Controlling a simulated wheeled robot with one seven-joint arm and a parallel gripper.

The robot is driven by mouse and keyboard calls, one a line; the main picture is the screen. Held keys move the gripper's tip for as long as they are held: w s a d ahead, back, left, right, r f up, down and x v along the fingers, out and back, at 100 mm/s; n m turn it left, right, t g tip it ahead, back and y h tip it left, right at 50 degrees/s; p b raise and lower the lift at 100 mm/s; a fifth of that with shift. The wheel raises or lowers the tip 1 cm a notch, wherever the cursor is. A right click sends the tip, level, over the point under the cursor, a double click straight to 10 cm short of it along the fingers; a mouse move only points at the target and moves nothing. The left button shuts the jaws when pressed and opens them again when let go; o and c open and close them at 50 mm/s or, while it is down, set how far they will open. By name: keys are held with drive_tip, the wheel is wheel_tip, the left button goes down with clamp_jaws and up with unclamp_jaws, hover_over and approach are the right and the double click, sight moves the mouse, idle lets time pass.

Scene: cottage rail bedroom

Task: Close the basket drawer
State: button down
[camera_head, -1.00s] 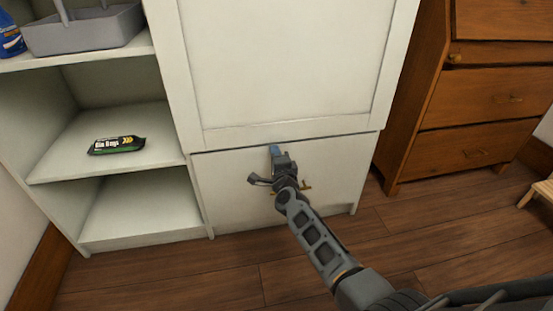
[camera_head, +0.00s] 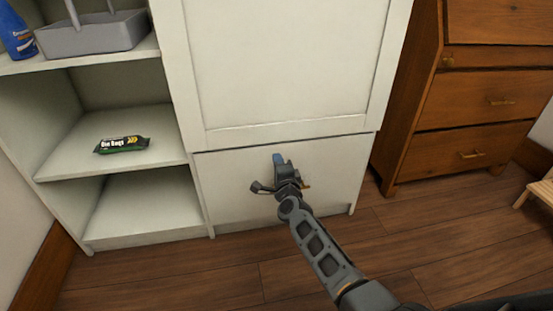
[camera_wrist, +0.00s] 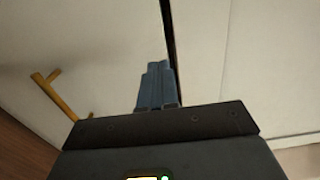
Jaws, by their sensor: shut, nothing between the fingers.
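The basket drawer (camera_head: 235,185) is the white front panel low in the white cabinet. It looks close to flush with the cabinet, with a thin dark line along its top edge; I cannot tell if it is fully in. Its brass handle (camera_wrist: 62,98) shows in the wrist view and is mostly hidden behind my arm in the head view. My gripper (camera_head: 279,160) is shut and empty, its blue fingertips in front of the upper middle of the drawer front. In the wrist view the fingertips (camera_wrist: 157,78) lie near the dark gap; contact is unclear.
A white door panel (camera_head: 290,65) is above the drawer. Open shelves at left hold a green packet (camera_head: 122,145), a grey caddy (camera_head: 95,37) and a blue bottle (camera_head: 15,35). A brown wooden dresser (camera_head: 470,120) stands at right. The wooden floor in front is mostly clear.

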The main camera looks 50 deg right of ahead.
drive_tip(key=p+v, duration=0.3)
drive_tip(key=v, duration=0.6)
drive_tip(key=shift+s+a, duration=0.2)
drive_tip(key=shift+a, duration=0.05)
drive_tip(key=s+a+r+n+y, duration=0.2)
drive_tip(key=s+a+n, duration=0.35)
drive_tip(key=s, duration=0.35)
drive_tip(key=s+a+r+n+t+y, duration=0.1)
drive_tip(key=s+a+n+y, duration=0.2)
drive_tip(key=s+a+n, duration=0.45)
drive_tip(key=s+a+r+n+y, duration=0.2)
drive_tip(key=s+a+n, duration=0.15)
drive_tip(key=s, duration=0.75)
drive_tip(key=s+a+r+n+g+y, duration=0.1)
drive_tip(key=s+a+r+n+y, duration=0.1)
drive_tip(key=s+a+r+n, duration=0.3)
drive_tip(key=s+a+r+n+y, duration=0.1)
drive_tip(key=s+a+r+n, duration=0.15)
drive_tip(key=s+r, duration=0.55)
wheel_tip(320, 180, up, 25)
drive_tip(key=p, duration=2.5)
drive_tip(key=shift+w+d+n+p, duration=0.3)
drive_tip(key=shift+d+n+p, duration=0.1)
drive_tip(key=shift+d, duration=0.05)
